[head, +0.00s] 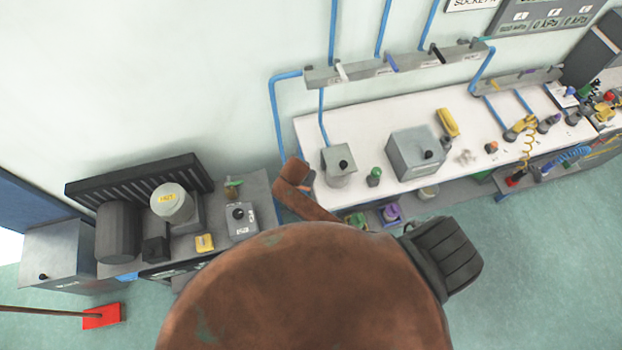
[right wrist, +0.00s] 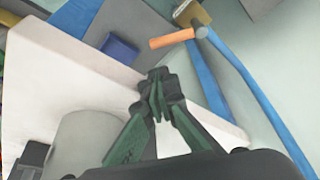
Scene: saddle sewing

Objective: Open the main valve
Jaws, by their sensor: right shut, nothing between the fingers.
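In the right wrist view an orange lever handle (right wrist: 171,39) on a brass-coloured fitting (right wrist: 190,13) sits on a blue pipe (right wrist: 240,75); it looks like the main valve. My right gripper (right wrist: 157,85) has dark fingers with green sides. It is shut and empty, below the lever in the picture and apart from it. In the head view the blue pipe (head: 275,105) runs down the wall, and its lower part and the valve are hidden behind a brown shape (head: 290,180). I cannot make out either gripper in the head view.
A white bench (head: 375,120) holds a grey pot (head: 339,170), a grey box (head: 415,152) and a green-topped knob (head: 374,176). A grey bench with a dark motor (head: 118,232) stands left. A large brown dome (head: 310,295) hides the lower middle.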

